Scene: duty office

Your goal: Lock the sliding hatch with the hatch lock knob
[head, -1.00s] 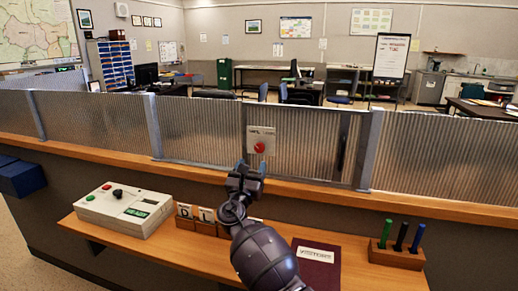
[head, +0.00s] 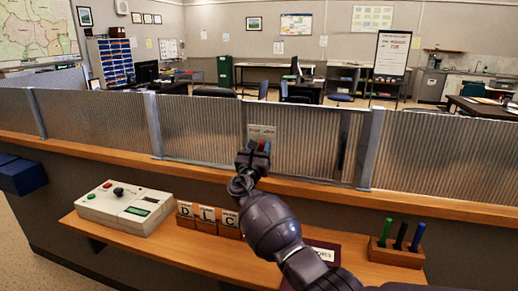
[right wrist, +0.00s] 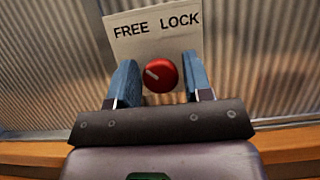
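The red hatch lock knob (right wrist: 160,75) sits on a pale plate (right wrist: 153,35) marked FREE and LOCK. Its white pointer mark slants up and left, towards FREE. My right gripper (right wrist: 161,82) is open, with one blue finger on each side of the knob and narrow gaps showing; I cannot tell whether they reach around it in depth. In the head view the right gripper (head: 260,147) covers most of the knob and the lower plate. The ribbed sliding hatch (head: 305,140) stands behind, with a dark upright handle at its right. My left gripper is not in view.
A wooden ledge (head: 420,203) runs below the ribbed screen. On the lower shelf stand a beige control box (head: 125,208), letter blocks (head: 206,214), a dark red book (head: 325,252) partly behind my arm, and a pen holder (head: 397,254).

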